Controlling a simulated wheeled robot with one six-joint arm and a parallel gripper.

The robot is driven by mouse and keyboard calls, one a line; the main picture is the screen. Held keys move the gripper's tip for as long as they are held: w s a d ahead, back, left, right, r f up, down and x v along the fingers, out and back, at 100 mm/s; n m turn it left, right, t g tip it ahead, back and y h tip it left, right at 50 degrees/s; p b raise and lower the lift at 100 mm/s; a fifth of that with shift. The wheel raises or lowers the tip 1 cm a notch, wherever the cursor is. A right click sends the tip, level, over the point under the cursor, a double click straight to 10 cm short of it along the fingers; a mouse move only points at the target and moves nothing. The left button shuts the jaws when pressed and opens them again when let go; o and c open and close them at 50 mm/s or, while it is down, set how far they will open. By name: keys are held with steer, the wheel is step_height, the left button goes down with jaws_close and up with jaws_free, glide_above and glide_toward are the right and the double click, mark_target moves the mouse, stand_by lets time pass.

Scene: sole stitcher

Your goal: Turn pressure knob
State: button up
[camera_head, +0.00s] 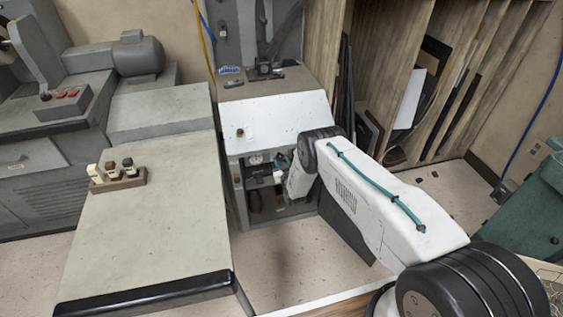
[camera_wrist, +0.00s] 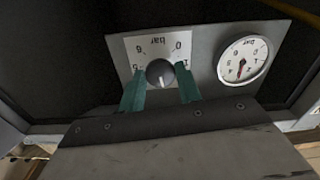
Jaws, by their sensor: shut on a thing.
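The pressure knob (camera_wrist: 160,73) is a round dark knob with a pale pointer mark, on a white dial plate (camera_wrist: 152,46) marked "bar" with numbers. The pointer faces down in the wrist view. My gripper (camera_wrist: 163,80) has its two teal fingers on either side of the knob, shut on it. A round white pressure gauge (camera_wrist: 243,58) with a red needle is to the right of the knob on the same grey panel. In the head view, my arm reaches to the open front of the sole stitcher (camera_head: 275,120); the knob is hidden there.
A grey table (camera_head: 150,225) with a small rack of bottles (camera_head: 118,180) stands left of the machine. Wooden slots with upright boards (camera_head: 415,85) are at the back right. A green machine (camera_head: 535,205) stands at the right edge.

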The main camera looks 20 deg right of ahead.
steer(key=n, duration=0.4)
steer(key=shift+n, duration=1.6)
steer(key=o, duration=1)
steer(key=shift+c, duration=0.2)
steer(key=shift+d, duration=0.1)
steer(key=s, duration=0.7)
steer(key=shift+s, duration=0.4)
